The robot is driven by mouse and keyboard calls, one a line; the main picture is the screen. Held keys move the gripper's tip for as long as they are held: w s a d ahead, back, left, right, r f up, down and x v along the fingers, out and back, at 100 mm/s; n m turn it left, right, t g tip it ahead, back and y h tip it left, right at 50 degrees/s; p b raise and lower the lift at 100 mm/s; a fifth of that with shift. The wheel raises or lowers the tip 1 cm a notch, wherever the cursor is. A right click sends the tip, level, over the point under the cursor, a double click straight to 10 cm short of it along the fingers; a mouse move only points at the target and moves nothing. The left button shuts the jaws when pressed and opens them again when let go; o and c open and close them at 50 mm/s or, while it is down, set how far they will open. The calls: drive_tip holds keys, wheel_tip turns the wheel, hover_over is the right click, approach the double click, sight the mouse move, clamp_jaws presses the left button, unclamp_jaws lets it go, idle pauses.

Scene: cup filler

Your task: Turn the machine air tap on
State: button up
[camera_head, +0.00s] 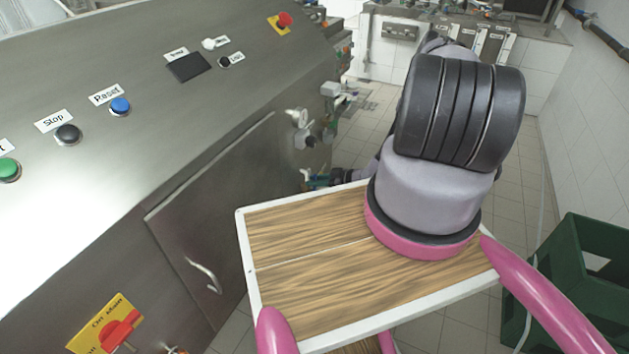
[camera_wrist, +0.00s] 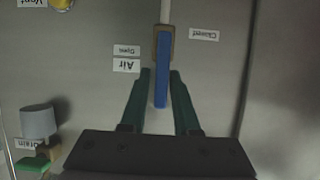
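The air tap has a blue lever (camera_wrist: 161,72) on a brown and white fitting, in the middle of the wrist view. The lever points straight down in that picture, in line with the white pipe (camera_wrist: 166,11) above it. Upside-down "Air" (camera_wrist: 126,66) and "Open" (camera_wrist: 126,50) labels are left of it, and a "Closed" label (camera_wrist: 204,35) is right of it. My gripper (camera_wrist: 161,72) is open, with one green finger on each side of the lever's free end. Contact cannot be told. In the head view my gripper (camera_head: 318,181) is small beside the machine's side, partly hidden by my arm.
The steel machine (camera_head: 215,180) fills the left of the head view, with buttons and a door handle (camera_head: 205,275). Other fittings (camera_head: 300,125) project from its side. In the wrist view a grey knob (camera_wrist: 38,122) is at lower left. A green crate (camera_head: 585,262) stands at right.

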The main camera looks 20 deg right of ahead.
drive_tip(key=shift+o, duration=0.5)
drive_tip(key=v, duration=1)
drive_tip(key=shift+s+d+r, duration=0.15)
drive_tip(key=shift+s+d, duration=0.1)
drive_tip(key=shift+s, duration=0.05)
